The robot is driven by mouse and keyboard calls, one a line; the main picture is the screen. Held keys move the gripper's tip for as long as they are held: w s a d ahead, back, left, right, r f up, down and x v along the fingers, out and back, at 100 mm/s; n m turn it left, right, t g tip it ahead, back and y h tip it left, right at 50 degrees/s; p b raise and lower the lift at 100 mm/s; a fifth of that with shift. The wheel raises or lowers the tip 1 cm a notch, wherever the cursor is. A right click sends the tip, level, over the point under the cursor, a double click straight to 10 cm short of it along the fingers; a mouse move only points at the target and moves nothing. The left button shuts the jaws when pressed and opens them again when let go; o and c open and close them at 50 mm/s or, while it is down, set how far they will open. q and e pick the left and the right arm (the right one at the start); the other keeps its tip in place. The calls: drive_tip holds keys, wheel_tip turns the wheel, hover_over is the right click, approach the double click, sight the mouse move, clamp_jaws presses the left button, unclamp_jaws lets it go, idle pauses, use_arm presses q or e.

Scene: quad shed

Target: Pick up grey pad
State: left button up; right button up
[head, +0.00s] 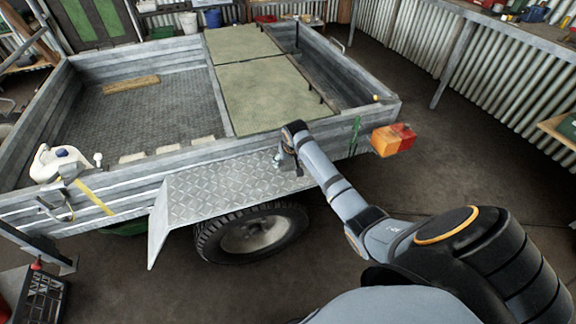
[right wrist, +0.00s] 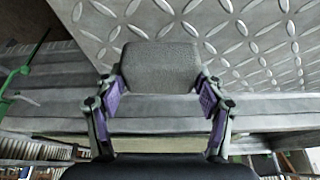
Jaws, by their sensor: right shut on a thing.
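The grey pad (right wrist: 158,67) is a small block with rounded corners and a rough surface. It sits between the two purple-lined fingers of my right gripper (right wrist: 158,98) in the right wrist view, and the gripper is shut on it. In the head view my right gripper (head: 282,158) is at the trailer's side, by the rear end of the tread-plate mudguard (head: 225,190). The pad cannot be made out there. In the wrist view the tread plate lies behind the pad; I cannot tell whether they touch. My left gripper is not in view.
The metal trailer (head: 110,200) has green-grey boards (head: 275,95) and a wooden block (head: 131,83) in its bed. A white jug (head: 58,163) is on its left side wall. A tail light (head: 393,139) sticks out on the right. The floor on the right is clear.

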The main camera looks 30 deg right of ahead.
drive_tip(key=s+d+r+p, duration=0.2)
drive_tip(key=s+d+r, duration=0.7)
drive_tip(key=d+r, duration=0.1)
drive_tip(key=shift+s, duration=0.35)
drive_tip(key=shift+r, duration=0.1)
